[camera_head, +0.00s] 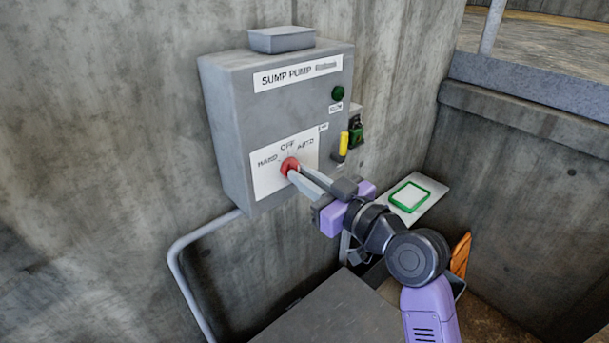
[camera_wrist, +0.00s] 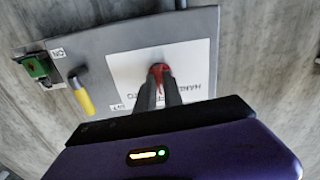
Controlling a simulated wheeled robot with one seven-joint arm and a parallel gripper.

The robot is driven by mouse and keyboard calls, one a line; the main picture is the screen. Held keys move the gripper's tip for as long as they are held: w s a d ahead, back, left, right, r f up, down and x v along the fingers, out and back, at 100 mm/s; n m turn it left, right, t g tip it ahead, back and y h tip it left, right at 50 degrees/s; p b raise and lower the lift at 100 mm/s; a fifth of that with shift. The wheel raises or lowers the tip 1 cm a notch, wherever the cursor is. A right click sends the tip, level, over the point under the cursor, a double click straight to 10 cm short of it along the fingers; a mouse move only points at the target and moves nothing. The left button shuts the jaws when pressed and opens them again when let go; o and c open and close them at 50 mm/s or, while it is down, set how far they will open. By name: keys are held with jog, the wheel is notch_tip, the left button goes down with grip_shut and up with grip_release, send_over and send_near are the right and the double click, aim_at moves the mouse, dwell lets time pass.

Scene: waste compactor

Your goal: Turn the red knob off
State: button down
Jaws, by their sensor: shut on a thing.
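The red knob (camera_head: 289,166) sits on the white label plate (camera_head: 268,182) of the grey sump pump box (camera_head: 228,130). The plate reads HAND, OFF and AUTO around the knob. My gripper (camera_head: 293,172) reaches in from the lower right with its fingers shut on the knob. In the wrist view the red knob (camera_wrist: 159,71) shows between the two fingertips (camera_wrist: 160,78). The fingers cover part of it, and I cannot tell which mark its pointer faces.
A yellow-handled lever (camera_head: 344,143) and a green part (camera_head: 356,133) stick out on the box's right side. A green button (camera_head: 338,93) is above. A grey pipe (camera_head: 178,268) runs below. A green-framed panel (camera_head: 409,196) is at right, behind my arm.

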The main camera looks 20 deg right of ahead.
jog(key=shift+m, duration=0.4)
jog(key=c, duration=1.5)
grip_release()
jog(key=shift+o, duration=0.2)
jog(key=b+v, duration=0.2)
jog(key=v, duration=0.5)
jog(key=shift+s+d, duration=0.15)
jog(key=shift+s, duration=0.2)
jog(key=shift+r, duration=0.15)
